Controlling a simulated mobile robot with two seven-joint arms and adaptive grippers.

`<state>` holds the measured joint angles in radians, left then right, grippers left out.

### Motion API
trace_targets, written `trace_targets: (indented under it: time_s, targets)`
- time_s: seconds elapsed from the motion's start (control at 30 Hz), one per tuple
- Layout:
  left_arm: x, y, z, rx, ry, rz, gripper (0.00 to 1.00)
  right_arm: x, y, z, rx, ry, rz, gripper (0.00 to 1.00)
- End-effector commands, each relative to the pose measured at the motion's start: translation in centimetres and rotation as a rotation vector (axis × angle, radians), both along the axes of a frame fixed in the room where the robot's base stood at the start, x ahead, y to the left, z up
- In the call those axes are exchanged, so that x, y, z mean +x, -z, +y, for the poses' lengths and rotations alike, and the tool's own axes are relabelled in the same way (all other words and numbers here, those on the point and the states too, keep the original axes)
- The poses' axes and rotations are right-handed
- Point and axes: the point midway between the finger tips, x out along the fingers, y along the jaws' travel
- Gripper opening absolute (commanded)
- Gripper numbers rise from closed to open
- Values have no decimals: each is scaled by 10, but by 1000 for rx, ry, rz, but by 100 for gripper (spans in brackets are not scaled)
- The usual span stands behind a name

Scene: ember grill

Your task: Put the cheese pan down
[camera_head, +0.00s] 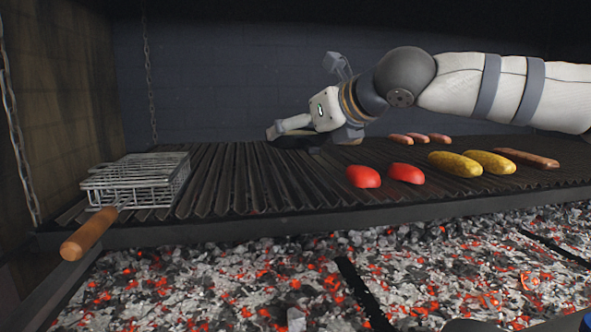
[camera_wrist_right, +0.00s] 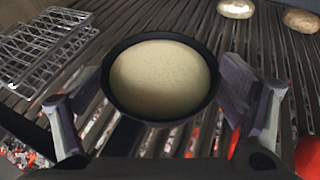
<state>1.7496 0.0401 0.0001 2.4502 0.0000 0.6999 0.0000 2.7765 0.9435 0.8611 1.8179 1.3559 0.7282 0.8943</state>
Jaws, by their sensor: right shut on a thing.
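The cheese pan (camera_wrist_right: 113,58) is a small round black pan filled with pale, smooth cheese (camera_wrist_right: 160,78). It sits level between the fingers of my right gripper (camera_wrist_right: 165,98) in the right wrist view. In the head view my right gripper (camera_head: 318,130) is low over the back left-centre of the ridged grill (camera_head: 235,185), and the pan is mostly hidden there. My right gripper is shut on the pan. I cannot tell whether the pan's base touches the grill bars. My left gripper is not in view.
A wire basket (camera_head: 135,180) with a wooden handle (camera_head: 88,234) stands at the grill's left end. Two red pieces (camera_head: 363,177), two yellow pieces (camera_head: 455,162) and several sausages (camera_head: 527,158) lie to the right. Glowing coals (camera_head: 230,290) lie below. The left-centre grill is clear.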

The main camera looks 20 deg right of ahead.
Motion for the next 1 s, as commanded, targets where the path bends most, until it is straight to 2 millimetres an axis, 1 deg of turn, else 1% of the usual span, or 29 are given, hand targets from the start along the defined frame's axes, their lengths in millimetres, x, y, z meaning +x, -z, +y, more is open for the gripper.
trace_targets:
  time_s: [0.03, 0.1, 0.2, 0.27, 0.37, 0.4, 0.5, 0.57, 0.83, 0.87, 0.9, 1.0]
  targets:
    - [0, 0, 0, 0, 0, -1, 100, 6, 11, -3, 0, -1, 3, 42]
    - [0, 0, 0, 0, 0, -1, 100, 16, 22, -7, 0, -1, 2, 42]
    - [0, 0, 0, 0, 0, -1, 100, 24, 33, -11, 0, -2, 0, 42]
    - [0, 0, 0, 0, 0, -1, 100, 28, 37, -12, -1, -2, -2, 42]
    - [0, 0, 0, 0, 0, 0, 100, 37, 50, -17, -1, 0, 2, 42]
    - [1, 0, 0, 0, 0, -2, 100, 37, 59, -17, 0, -2, 2, 42]
    - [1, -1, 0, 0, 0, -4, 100, 36, 74, -16, 0, -2, 0, 42]
    - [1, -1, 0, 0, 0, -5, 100, 36, 78, -16, 1, -2, -2, 42]
    - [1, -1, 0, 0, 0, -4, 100, 36, 79, -16, 0, -2, -2, 42]
    - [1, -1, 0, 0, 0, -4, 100, 36, 81, -16, -1, -1, 1, 91]
    - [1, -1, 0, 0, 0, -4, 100, 36, 81, -16, -1, -1, 1, 100]
    - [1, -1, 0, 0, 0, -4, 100, 36, 81, -16, -1, -1, 1, 100]
